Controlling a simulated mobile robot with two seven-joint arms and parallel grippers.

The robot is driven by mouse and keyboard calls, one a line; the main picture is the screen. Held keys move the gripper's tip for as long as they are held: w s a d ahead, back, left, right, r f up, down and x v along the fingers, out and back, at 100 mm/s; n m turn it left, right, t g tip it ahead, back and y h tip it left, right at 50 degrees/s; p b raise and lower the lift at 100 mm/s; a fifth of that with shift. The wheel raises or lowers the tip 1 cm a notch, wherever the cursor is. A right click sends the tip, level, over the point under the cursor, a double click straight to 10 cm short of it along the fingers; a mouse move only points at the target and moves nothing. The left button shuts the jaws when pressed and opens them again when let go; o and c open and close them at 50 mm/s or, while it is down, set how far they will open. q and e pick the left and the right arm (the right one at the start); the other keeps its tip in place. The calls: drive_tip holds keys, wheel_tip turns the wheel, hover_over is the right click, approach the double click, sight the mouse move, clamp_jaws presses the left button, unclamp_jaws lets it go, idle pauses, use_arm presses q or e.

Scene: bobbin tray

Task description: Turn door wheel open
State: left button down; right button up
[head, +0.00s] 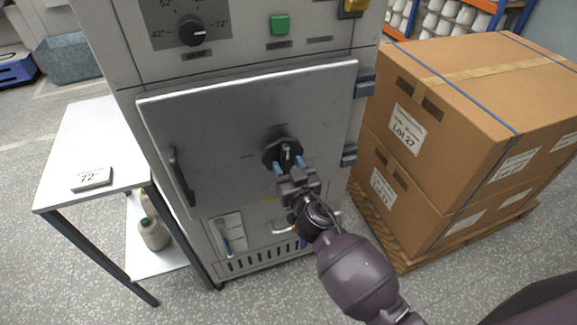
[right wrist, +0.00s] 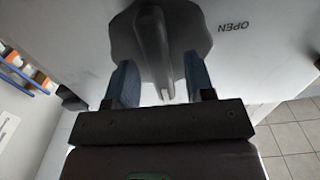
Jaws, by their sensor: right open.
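The door wheel (head: 280,152) is a dark lobed knob with a raised grip bar, on the grey metal door (head: 225,125) of the cabinet. In the right wrist view the wheel (right wrist: 158,40) fills the top middle, with the word OPEN printed on the door beside it. My right gripper (head: 289,165) is at the wheel, its blue fingers on either side of the grip bar. In the right wrist view the open fingers (right wrist: 160,82) straddle the bar with gaps on both sides. The door lies flat against the cabinet front. My left gripper is not in view.
A black handle (head: 181,177) is on the door's left side, and hinges (head: 364,84) are on its right. A control dial (head: 192,30) and green button (head: 280,24) sit above. Strapped cartons (head: 465,95) on a pallet stand close right. A white side table (head: 95,140) stands left.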

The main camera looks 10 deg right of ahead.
drive_tip(key=shift+w, duration=0.1)
drive_tip(key=shift+c, duration=0.3)
clamp_jaws()
drive_tip(key=shift+n, duration=0.3)
drive_tip(key=n, duration=0.3)
drive_tip(key=shift+n, duration=0.4)
drive_tip(key=n, duration=0.4)
drive_tip(key=shift+n, duration=0.3)
drive_tip(key=n, duration=0.4)
drive_tip(key=shift+n, duration=2.4)
